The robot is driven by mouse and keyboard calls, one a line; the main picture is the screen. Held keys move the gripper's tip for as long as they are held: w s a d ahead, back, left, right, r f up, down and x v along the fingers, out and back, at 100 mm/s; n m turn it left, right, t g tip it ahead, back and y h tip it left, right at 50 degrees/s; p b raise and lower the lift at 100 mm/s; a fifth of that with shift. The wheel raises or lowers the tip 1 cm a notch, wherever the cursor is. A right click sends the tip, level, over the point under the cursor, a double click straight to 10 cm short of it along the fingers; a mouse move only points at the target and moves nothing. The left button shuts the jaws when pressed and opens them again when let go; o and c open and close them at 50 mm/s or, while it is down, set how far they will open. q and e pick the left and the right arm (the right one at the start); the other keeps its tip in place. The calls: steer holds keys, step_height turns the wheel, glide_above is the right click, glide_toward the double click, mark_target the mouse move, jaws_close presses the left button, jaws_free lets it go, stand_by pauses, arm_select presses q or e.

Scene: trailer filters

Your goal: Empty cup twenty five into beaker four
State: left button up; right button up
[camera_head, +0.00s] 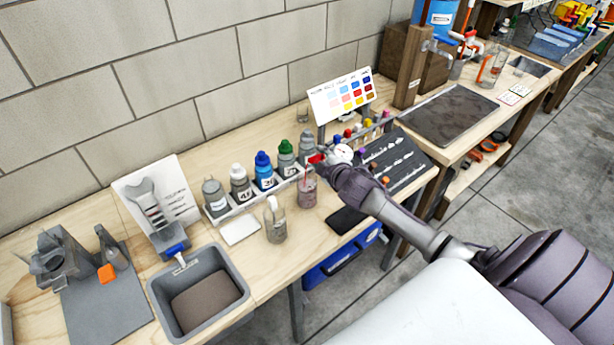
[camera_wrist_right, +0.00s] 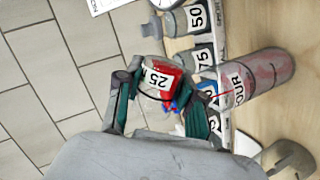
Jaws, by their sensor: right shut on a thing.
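Cup twenty five (camera_wrist_right: 158,77), a small clear cup labelled "25" with red liquid in it, is held between the fingers of my right gripper (camera_wrist_right: 163,100). The gripper (camera_head: 322,163) is shut on it beside and above beaker four. The cup (camera_head: 315,159) is tilted, and a thin red stream runs from it toward the beaker. Beaker four (camera_head: 307,192) stands upright on the bench with pinkish-grey contents; its label reads "OUR" in the wrist view (camera_wrist_right: 258,75), the rest being hidden. My left gripper is not in view.
A rack of labelled bottles (camera_head: 264,172) stands just behind the beaker. A clear jar (camera_head: 276,222) stands to its left. A black mat (camera_head: 346,220) lies to its right. A grey basin (camera_head: 198,291) is farther left, and a colour chart (camera_head: 341,95) stands behind.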

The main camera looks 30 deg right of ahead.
steer(key=shift+a, duration=0.15)
steer(key=shift+w+d+f, duration=0.1)
steer(key=shift+d+f, duration=0.1)
steer(key=shift+d, duration=0.1)
steer(key=shift+a+r, duration=0.1)
steer(key=shift+a, duration=0.1)
steer(key=shift+a+n+b, duration=0.1)
steer(key=shift+n+b, duration=0.2)
steer(key=shift+b, duration=0.1)
